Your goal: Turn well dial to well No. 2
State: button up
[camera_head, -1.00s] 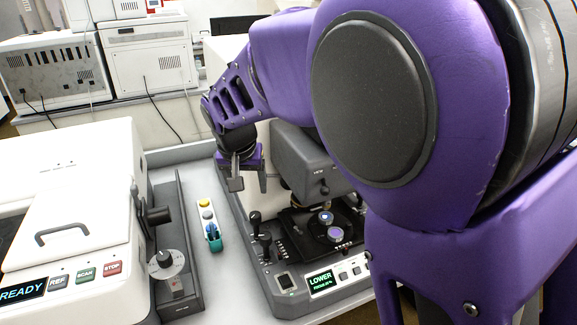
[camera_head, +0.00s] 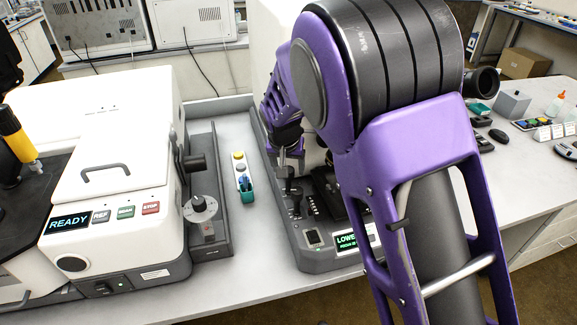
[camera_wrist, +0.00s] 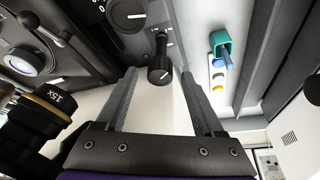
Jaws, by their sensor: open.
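My gripper (camera_head: 287,160) hangs over the left side of the grey microscope base (camera_head: 312,262), its fingers partly hidden in the head view. In the wrist view my gripper (camera_wrist: 158,74) is open and empty. Beyond is a round black dial (camera_wrist: 127,16) with a white line and a "0" nearby. In the head view a silver dial with a black knob (camera_head: 200,204) sits beside the white instrument. I cannot tell which is the well dial, nor read a well number.
A teal holder (camera_head: 245,195) and a strip with coloured buttons stand between the white instrument (camera_head: 120,195) and the microscope. A 1.5x lens (camera_wrist: 55,97) is close to my gripper at left in the wrist view. My arm hides much of the microscope.

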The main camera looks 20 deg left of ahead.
grip_shut()
jog(key=shift+m, duration=0.4)
grip_release()
jog(key=shift+r, duration=0.15)
jog(key=a+v, duration=0.1)
jog(key=v, duration=1.6)
jog(key=shift+d, duration=0.2)
